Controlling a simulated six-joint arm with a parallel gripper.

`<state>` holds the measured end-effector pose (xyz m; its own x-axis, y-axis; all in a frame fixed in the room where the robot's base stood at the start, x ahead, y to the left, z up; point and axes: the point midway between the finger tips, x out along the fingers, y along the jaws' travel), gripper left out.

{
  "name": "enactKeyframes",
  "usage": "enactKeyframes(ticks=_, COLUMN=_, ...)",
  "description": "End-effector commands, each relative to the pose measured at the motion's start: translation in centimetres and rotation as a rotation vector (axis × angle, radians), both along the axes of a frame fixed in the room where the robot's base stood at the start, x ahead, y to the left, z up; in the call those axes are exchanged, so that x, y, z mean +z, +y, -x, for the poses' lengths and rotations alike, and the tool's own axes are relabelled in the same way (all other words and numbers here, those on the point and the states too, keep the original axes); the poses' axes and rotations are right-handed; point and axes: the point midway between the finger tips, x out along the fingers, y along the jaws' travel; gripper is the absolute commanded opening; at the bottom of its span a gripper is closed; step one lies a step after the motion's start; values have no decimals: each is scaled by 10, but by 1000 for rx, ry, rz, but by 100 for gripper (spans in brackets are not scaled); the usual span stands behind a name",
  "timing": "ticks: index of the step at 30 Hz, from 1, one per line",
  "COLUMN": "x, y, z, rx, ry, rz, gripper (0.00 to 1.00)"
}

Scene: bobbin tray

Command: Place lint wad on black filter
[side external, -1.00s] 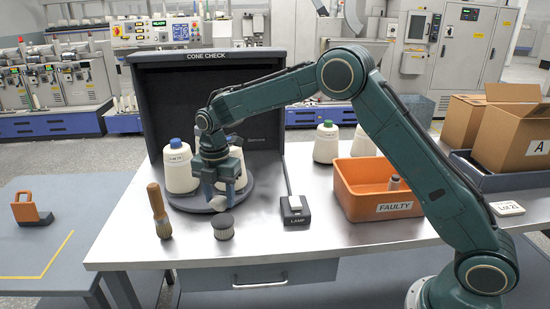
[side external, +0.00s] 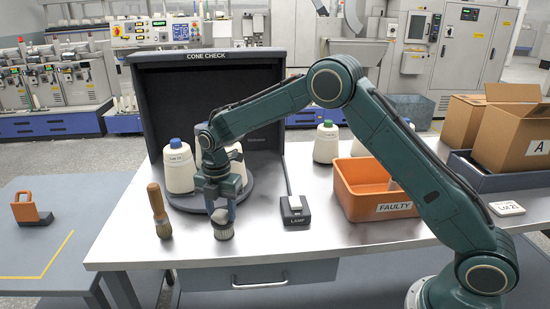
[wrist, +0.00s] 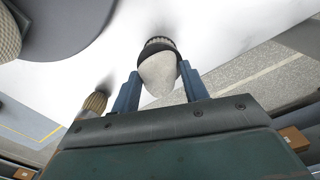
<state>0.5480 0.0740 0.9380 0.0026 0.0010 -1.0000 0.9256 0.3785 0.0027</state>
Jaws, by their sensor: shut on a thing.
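My gripper (side external: 222,207) is shut on the lint wad (wrist: 157,74), a pale grey-white rounded lump between its two blue fingers in the wrist view. In the side view the wad (side external: 221,217) shows just below the fingertips, directly over the black filter (side external: 224,234). The filter is a short pleated cylinder with a dark top, standing on the metal table. In the wrist view its dark rim and pleats (wrist: 158,41) show just beyond the wad. The wad is touching the filter or very close above it; I cannot tell which.
A wooden-handled brush (side external: 158,210) stands close to the left of the filter. Behind are the turntable (side external: 190,204) with white cones (side external: 178,168) and the dark cone-check booth (side external: 158,90). The lamp switch (side external: 295,210) and orange faulty bin (side external: 375,207) are to the right.

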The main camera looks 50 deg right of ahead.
Motion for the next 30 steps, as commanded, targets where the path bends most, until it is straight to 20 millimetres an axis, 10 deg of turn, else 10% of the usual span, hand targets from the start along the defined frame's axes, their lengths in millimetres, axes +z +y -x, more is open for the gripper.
enactKeyframes(ticks=3, x=-3, y=0, z=0, rx=0, ry=0, rz=0, gripper=24)
enactKeyframes(ticks=4, x=-3, y=0, z=0, rx=0, ry=0, rz=0, gripper=48)
enactKeyframes(ticks=7, x=-2, y=0, z=0, rx=0, ry=0, rz=0, gripper=66)
enactKeyframes(ticks=30, x=37, y=0, z=0, rx=0, ry=-3, rz=0, gripper=66)
